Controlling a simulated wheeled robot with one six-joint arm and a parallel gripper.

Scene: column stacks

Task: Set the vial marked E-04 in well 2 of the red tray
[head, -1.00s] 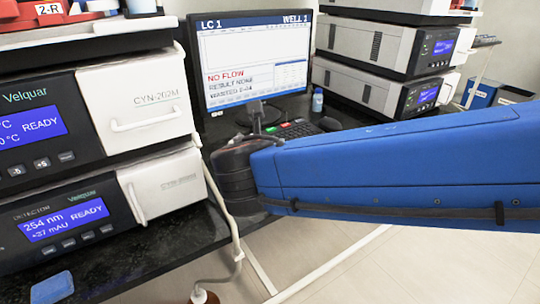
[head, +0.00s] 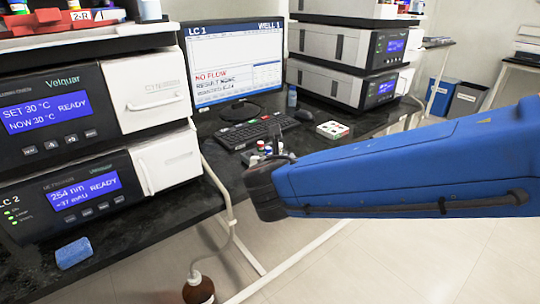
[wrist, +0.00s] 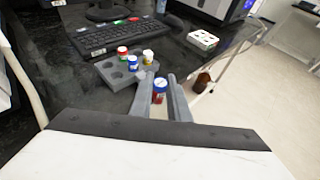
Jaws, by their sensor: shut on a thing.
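My gripper (wrist: 162,92) is shut on a vial with a blue cap and red lower part (wrist: 159,87) in the wrist view. No marking on it is readable. The held vial is beside and in front of a grey rack (wrist: 110,70), apart from it as far as I can tell. In the head view my gripper (head: 277,146) is partly hidden by my own wrist. A red tray (head: 40,26) with a 2-R label stands on top of the left instrument stack, cut by the top edge, with vials on it. Its wells are not visible.
The grey rack holds a red-capped vial (wrist: 122,52), a blue-capped vial (wrist: 132,63) and a pale-capped vial (wrist: 148,56). A keyboard (head: 252,131), monitor (head: 238,60) and white block (head: 333,130) stand near it. A blue sponge (head: 73,253) lies at the front left.

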